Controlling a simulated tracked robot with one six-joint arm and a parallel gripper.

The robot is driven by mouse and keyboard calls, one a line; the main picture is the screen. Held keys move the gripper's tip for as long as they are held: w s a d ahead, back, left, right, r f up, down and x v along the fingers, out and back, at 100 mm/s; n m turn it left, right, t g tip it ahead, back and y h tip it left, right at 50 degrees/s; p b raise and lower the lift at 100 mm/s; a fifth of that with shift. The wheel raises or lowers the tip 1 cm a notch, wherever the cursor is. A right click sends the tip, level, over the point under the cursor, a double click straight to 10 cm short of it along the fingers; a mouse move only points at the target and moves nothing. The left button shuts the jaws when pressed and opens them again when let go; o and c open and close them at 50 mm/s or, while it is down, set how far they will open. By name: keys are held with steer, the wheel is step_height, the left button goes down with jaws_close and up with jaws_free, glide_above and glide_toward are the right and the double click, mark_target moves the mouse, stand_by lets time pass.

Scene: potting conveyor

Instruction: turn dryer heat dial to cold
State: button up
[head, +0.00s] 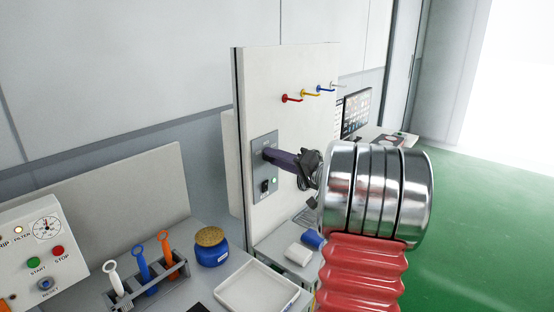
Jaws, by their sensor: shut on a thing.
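The grey control panel (257,197) is on the side of the white upright board. It carries a small black switch (265,186) and a lit green lamp (275,181) on its lower half. My gripper (271,155) reaches in from the right, its dark fingers pointing left against the panel's upper half. It is shut there on what looks like the heat dial. The fingers cover the dial, so its pointer and setting are hidden.
Coloured hooks (303,94) stick out of the board (300,130) above my gripper. Below are a blue jar (211,250), a white tray (247,307), a tool rack (165,285) and a button box (28,262). A monitor (356,115) stands behind. Green floor is clear at right.

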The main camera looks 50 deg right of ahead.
steer(key=shift+f, duration=0.25)
steer(key=o, duration=0.7)
steer(key=shift+c, duration=0.2)
steer(key=o, duration=0.4)
steer(key=shift+r, duration=0.15)
steer(key=s, duration=0.9)
steer(key=s+d, duration=0.1)
steer(key=s, duration=0.3)
steer(key=shift+s+d, duration=0.1)
steer(key=shift+s, duration=0.25)
